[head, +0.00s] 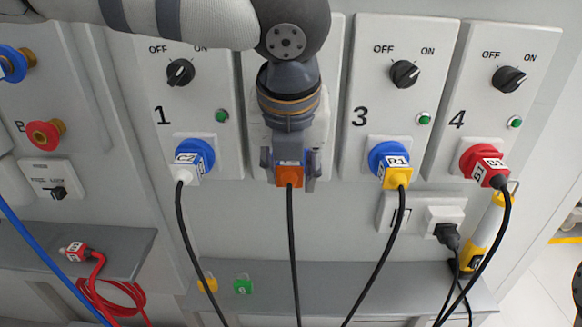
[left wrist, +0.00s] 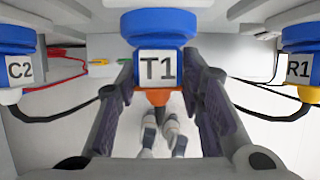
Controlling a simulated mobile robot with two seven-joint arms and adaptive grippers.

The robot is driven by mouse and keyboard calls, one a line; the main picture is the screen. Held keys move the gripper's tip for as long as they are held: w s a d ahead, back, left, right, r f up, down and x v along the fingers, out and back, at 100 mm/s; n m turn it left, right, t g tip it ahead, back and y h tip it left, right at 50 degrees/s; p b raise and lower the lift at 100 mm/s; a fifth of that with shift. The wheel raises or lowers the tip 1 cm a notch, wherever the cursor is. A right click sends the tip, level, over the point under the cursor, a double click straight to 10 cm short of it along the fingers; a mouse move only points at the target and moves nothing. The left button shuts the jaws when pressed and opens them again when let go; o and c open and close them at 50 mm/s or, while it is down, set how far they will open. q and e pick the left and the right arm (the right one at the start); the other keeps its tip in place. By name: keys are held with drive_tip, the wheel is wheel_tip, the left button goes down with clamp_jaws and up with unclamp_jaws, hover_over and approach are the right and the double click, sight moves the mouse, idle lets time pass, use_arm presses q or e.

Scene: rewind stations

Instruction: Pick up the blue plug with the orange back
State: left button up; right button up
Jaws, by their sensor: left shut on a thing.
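The blue plug with the orange back (head: 289,176) is at the second station, between stations 1 and 3, with a black cable hanging from it. In the left wrist view the plug (left wrist: 159,68) carries a white T1 label, with its blue part above and its orange back below. My left gripper (head: 289,166) reaches down in front of the station panel and is shut on this plug, one finger on each side. My arm hides most of the panel, and I cannot tell whether the plug is still fully seated. My right gripper is not in view.
A blue plug with a white back, C2 (head: 190,160), is on the left; a blue plug with a yellow back, R1 (head: 391,163), is on the right. A red plug (head: 485,165) is at station 4. Black cables hang over the grey ledge (head: 340,275). A red emergency button (head: 45,135) is far left.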

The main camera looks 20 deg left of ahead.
sight(290, 182)
use_arm(q)
drive_tip(key=s+r, duration=0.2)
drive_tip(key=s+d+r+p, duration=0.1)
drive_tip(key=s, duration=0.1)
drive_tip(key=shift+r, duration=0.4)
clamp_jaws()
drive_tip(key=s+d+r+p, duration=0.2)
drive_tip(key=s+r, duration=0.2)
drive_tip(key=s, duration=0.5)
drive_tip(key=shift+s+d, duration=0.3)
drive_tip(key=shift+d, duration=0.1)
drive_tip(key=o, duration=0.5)
unclamp_jaws()
drive_tip(key=shift+r, duration=0.1)
clamp_jaws()
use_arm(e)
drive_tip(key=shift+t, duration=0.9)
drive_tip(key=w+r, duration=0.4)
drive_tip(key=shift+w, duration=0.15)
use_arm(q)
drive_tip(key=shift+s+d, duration=0.25)
drive_tip(key=shift+s, duration=0.5)
drive_tip(key=shift+s+d, duration=0.2)
drive_tip(key=shift+s, duration=0.55)
